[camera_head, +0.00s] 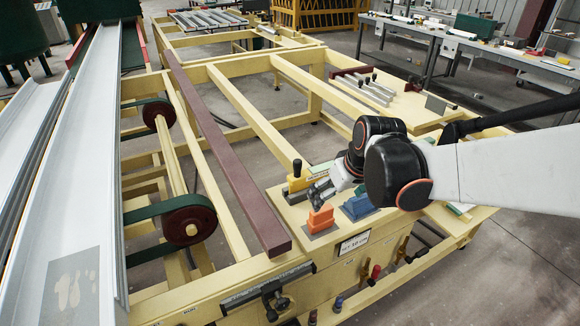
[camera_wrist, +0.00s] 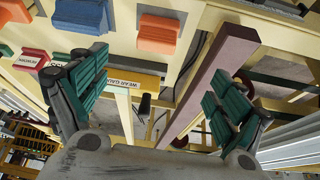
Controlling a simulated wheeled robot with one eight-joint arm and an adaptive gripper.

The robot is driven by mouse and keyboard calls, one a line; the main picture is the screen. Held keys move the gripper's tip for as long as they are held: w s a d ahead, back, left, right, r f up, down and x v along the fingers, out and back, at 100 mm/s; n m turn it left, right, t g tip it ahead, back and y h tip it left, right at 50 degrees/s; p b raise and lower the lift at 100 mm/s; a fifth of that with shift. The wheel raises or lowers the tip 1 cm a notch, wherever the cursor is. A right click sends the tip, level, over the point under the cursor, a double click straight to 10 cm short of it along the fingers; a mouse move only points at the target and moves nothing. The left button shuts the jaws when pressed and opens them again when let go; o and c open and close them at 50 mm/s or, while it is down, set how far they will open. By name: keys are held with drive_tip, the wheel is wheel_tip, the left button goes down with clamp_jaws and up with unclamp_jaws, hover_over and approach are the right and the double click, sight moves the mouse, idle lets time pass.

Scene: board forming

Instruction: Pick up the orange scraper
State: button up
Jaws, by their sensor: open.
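The orange scraper (camera_head: 320,217) stands on the yellow bench top near its front edge, with a grey plate at its base. In the wrist view the orange scraper (camera_wrist: 160,33) is at the top centre, beyond the fingertips. My gripper (camera_head: 321,189) is just behind and above it in the head view, partly hidden by my arm. In the wrist view my gripper (camera_wrist: 152,85) has its fingers wide apart with nothing held between them. A blue scraper (camera_head: 358,207) stands to the right of the orange one; it also shows in the wrist view (camera_wrist: 80,15).
A yellow block with a black handle (camera_head: 298,180) stands behind the orange scraper. A long dark red beam (camera_head: 222,150) runs along the left. Red blocks (camera_wrist: 35,58) and another orange item (camera_wrist: 15,10) sit nearby. Clamps hang on the bench front.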

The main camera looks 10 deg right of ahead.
sight(323, 209)
drive_tip(key=shift+n+g, duration=0.3)
drive_tip(key=shift+n, duration=0.1)
drive_tip(key=x, duration=0.4)
drive_tip(key=w+b+x, duration=0.1)
drive_tip(key=x, duration=0.4)
drive_tip(key=w+b+x, duration=0.1)
drive_tip(key=x, duration=0.3)
drive_tip(key=shift+w+d+r, duration=0.15)
drive_tip(key=shift+d+r, duration=0.1)
drive_tip(key=shift+d, duration=0.05)
drive_tip(key=shift+s+b+x, duration=0.1)
drive_tip(key=shift+b+x, duration=0.55)
drive_tip(key=shift+x, duration=0.7)
drive_tip(key=shift+s+b+x, duration=0.15)
drive_tip(key=shift+b+x, duration=0.45)
drive_tip(key=shift+x, duration=0.7)
drive_tip(key=shift+a, duration=0.15)
drive_tip(key=shift+c, duration=0.2)
drive_tip(key=c, duration=1.3)
drive_tip(key=shift+r, duration=0.1)
wheel_tip(323, 209, up, 20)
drive_tip(key=p, duration=0.6)
